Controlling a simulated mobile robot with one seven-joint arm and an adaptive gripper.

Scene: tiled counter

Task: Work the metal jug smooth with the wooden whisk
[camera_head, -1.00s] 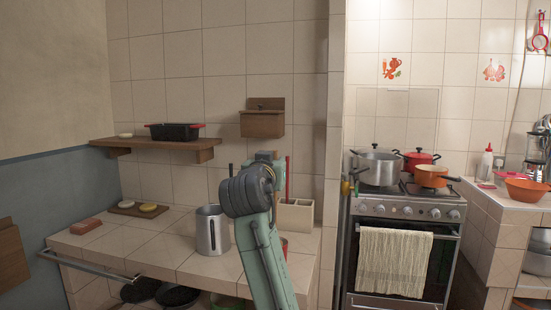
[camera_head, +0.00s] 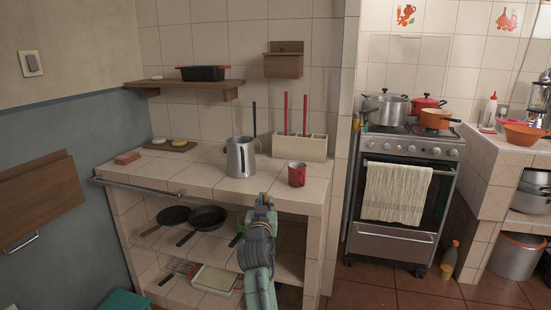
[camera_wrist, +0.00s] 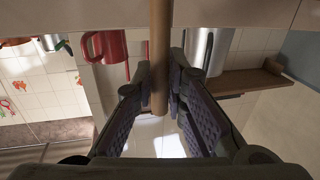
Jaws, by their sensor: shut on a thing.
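The metal jug (camera_head: 241,158) stands upright on the tiled counter, left of the red mug. Its side also shows in the wrist view (camera_wrist: 222,42). My gripper (camera_head: 263,203) is in front of the counter's front edge, below and slightly right of the jug in the head view. In the wrist view my gripper (camera_wrist: 159,85) is shut on a plain wooden rod, which looks like the handle of the wooden whisk (camera_wrist: 158,45). The whisk's head is out of sight, and the rod is not clear in the head view. The inside of the jug cannot be seen.
A red mug (camera_head: 297,174) stands right of the jug, with a white caddy (camera_head: 314,148) holding red-handled tools behind it. A metal rail (camera_head: 138,187) runs along the counter's left front edge. Pans (camera_head: 207,218) sit on the shelf below. The counter left of the jug is mostly clear.

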